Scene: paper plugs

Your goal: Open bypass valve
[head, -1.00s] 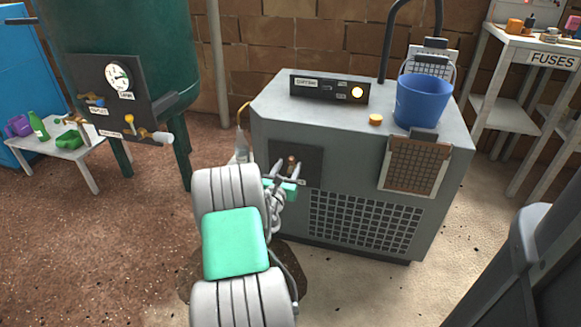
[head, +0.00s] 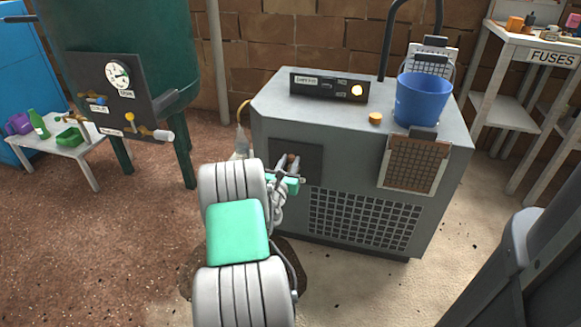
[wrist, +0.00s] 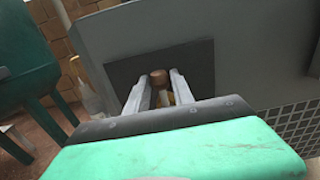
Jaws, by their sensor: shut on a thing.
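My gripper (head: 289,163) is at the dark square panel (head: 309,161) on the front of the grey machine. In the wrist view, its two pale fingers (wrist: 161,82) are on either side of a copper-brown fitting (wrist: 159,77) in front of the panel (wrist: 192,64). A small yellowish part (wrist: 171,98) shows lower between the fingers. The fingers are shut on the fitting, and partly hide it. I can read no label naming a bypass valve. The green tank's panel (head: 105,100) carries a gauge (head: 118,75) and several small valve handles, including a yellow one (head: 130,117).
The grey machine (head: 272,110) has a blue bucket (head: 423,99), an orange-yellow button (head: 375,118) and a control box on top. A clipboard (head: 411,163) hangs on its front edge. A low white table (head: 62,148) and a fuses shelf (head: 551,57) stand aside.

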